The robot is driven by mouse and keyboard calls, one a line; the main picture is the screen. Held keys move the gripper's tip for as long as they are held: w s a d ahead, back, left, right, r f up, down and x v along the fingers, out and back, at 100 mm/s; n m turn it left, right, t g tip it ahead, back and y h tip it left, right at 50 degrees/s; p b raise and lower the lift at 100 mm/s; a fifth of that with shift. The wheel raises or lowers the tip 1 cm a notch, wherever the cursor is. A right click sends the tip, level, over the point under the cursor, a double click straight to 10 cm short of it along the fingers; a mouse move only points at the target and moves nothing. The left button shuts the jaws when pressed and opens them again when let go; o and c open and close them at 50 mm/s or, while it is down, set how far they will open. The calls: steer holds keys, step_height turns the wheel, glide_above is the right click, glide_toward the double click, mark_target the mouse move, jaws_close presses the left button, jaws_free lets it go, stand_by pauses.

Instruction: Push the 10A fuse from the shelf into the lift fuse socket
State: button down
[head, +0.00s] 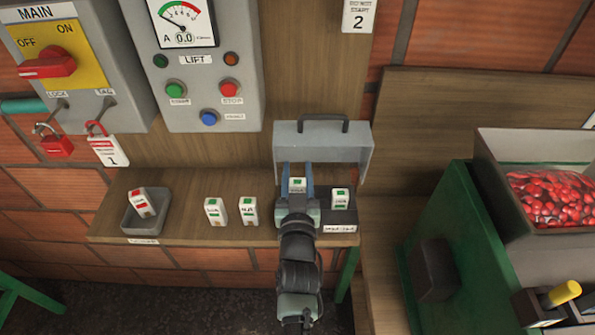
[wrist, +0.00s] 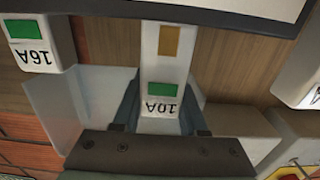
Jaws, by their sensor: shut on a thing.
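My gripper (head: 298,178) is shut on the white 10A fuse (head: 297,185), which has a green label. In the wrist view, the 10A fuse (wrist: 161,100) is between the two fingers, its lettering upside down. It is over the left part of the dark fuse block at the shelf's right end, beside the other fuse. A 16A fuse (wrist: 35,42) stands beside it in the wrist view; in the head view this green-labelled fuse (head: 340,199) is on the right of the block. My gripper hides the socket under the held fuse, so I cannot tell how deep it sits.
A grey cover with a handle (head: 322,150) is raised behind the block. Two green-labelled fuses (head: 215,211) (head: 248,210) stand on the wooden shelf (head: 185,222) to the left. A grey tray (head: 131,220) holds a red-labelled fuse. The green machine (head: 465,240) is at the right.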

steer(key=shift+f+b, duration=1.75)
stand_by(2.0)
steer(key=shift+c, duration=1.8)
jaws_free()
steer(key=s, duration=1.3)
steer(key=shift+p, duration=0.4)
steer(key=shift+w+r, duration=0.1)
